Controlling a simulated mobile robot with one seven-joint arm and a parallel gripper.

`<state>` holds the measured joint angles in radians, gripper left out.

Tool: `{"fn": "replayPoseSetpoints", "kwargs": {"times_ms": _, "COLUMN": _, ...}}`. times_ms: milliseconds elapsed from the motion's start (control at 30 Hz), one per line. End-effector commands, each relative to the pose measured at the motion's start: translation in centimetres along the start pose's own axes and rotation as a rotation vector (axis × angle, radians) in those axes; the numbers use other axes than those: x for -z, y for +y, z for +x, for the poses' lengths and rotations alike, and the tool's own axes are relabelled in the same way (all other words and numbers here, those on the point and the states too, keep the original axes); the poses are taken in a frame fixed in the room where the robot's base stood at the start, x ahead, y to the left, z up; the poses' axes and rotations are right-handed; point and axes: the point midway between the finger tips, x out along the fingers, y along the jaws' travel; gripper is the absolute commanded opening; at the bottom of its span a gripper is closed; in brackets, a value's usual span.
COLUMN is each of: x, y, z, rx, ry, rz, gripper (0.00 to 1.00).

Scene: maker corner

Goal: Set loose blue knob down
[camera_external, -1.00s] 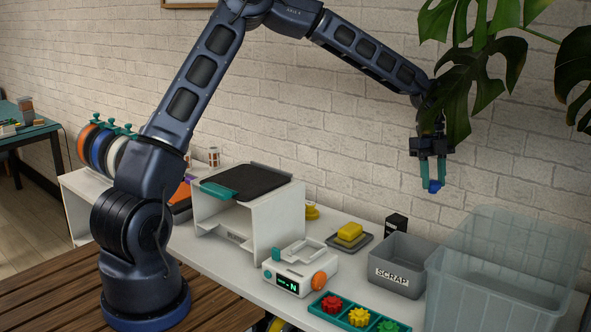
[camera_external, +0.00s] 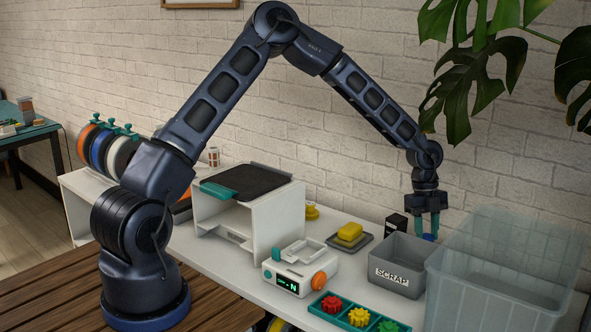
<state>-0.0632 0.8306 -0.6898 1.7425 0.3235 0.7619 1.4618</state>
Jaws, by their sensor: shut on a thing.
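My gripper (camera_external: 427,228) points straight down behind the grey SCRAP bin (camera_external: 401,280), low near the back of the white bench. Its teal fingers are shut on the blue knob (camera_external: 429,237). Only a small bit of blue shows between the fingertips, just above the bin's back rim. The bin and the clear tub hide the lower part, so I cannot tell whether the knob touches the bench.
A large clear tub (camera_external: 503,270) stands close on the right. A small white device (camera_external: 300,270) and a teal tray of gears (camera_external: 333,304) are in front. Plant leaves hang above.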

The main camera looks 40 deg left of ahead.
Motion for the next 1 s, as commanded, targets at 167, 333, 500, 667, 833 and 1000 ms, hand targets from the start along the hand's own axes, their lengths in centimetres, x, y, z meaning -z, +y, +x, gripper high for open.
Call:
{"fn": "replayPoseSetpoints", "kwargs": {"times_ms": 167, "x": -0.5, "y": 0.1, "z": 2.2, "rx": -0.003, "ry": 0.002, "rz": 0.0, "gripper": 0.12}}
{"fn": "replayPoseSetpoints", "kwargs": {"times_ms": 333, "x": -1.1, "y": 0.0, "z": 3.8, "rx": -0.001, "ry": 0.001, "rz": -0.001, "gripper": 0.12}}
{"fn": "replayPoseSetpoints", "kwargs": {"times_ms": 500, "x": -1.1, "y": 0.0, "z": 3.8, "rx": 0.0, "ry": 0.001, "rz": -0.001, "gripper": 0.12}}
{"fn": "replayPoseSetpoints", "kwargs": {"times_ms": 667, "x": -1.1, "y": 0.0, "z": 4.0, "rx": -0.001, "ry": 0.001, "rz": -0.001, "gripper": 0.12}}
{"fn": "replayPoseSetpoints", "kwargs": {"times_ms": 833, "x": -1.1, "y": 0.0, "z": 4.0, "rx": 0.0, "ry": 0.001, "rz": -0.001, "gripper": 0.55}}
{"fn": "replayPoseSetpoints", "kwargs": {"times_ms": 1000, "x": -1.1, "y": 0.0, "z": 4.0, "rx": 0.0, "ry": 0.001, "rz": -0.001, "gripper": 0.55}}
